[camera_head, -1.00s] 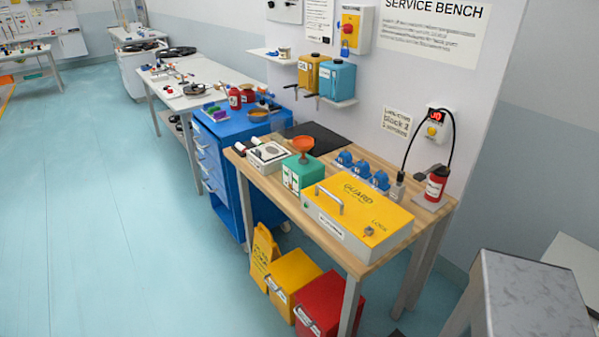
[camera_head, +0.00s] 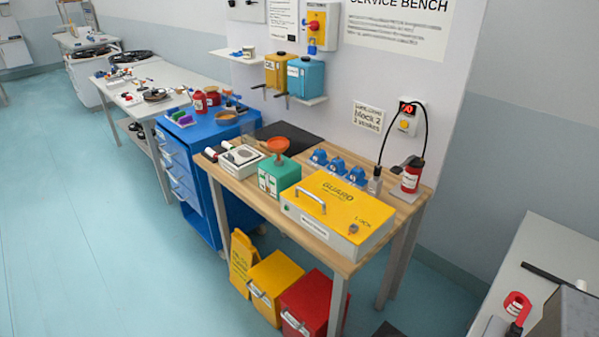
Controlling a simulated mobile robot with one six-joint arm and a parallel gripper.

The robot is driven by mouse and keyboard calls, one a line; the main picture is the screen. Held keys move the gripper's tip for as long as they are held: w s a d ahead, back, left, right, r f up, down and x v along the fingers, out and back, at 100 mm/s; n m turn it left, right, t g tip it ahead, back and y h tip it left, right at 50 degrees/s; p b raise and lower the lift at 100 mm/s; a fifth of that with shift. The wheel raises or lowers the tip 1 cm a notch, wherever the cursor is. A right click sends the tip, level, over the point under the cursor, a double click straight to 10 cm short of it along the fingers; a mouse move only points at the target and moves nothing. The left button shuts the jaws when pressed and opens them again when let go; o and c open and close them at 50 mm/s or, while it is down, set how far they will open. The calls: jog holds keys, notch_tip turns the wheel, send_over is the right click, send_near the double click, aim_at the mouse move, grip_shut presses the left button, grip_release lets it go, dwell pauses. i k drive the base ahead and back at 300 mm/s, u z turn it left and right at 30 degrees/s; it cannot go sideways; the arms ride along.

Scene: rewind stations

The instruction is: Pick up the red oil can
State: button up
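A red can (camera_head: 200,103) stands on top of the blue drawer cart, with a second small red container (camera_head: 213,97) just right of and behind it. Another red container with a white label and black top (camera_head: 411,179) stands on a pale plate at the right end of the wooden bench, below a wall box with a cable. All are small; I cannot tell for certain which is the oil can. My gripper is not in view.
The wooden bench (camera_head: 237,192) holds a yellow-lidded guard box (camera_head: 340,203), a green box with an orange funnel (camera_head: 278,177) and blue parts. Yellow (camera_head: 275,285) and red (camera_head: 307,300) bins stand below. A pale counter (camera_head: 535,255) is at right. The left floor is open.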

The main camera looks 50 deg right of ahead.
aim_at(200, 96)
jog(key=z, duration=4.9)
jog(key=i, duration=0.1)
jog(key=u, duration=3.35)
jog(key=k, duration=0.9)
jog(key=u, duration=0.15)
jog(key=i, duration=0.8)
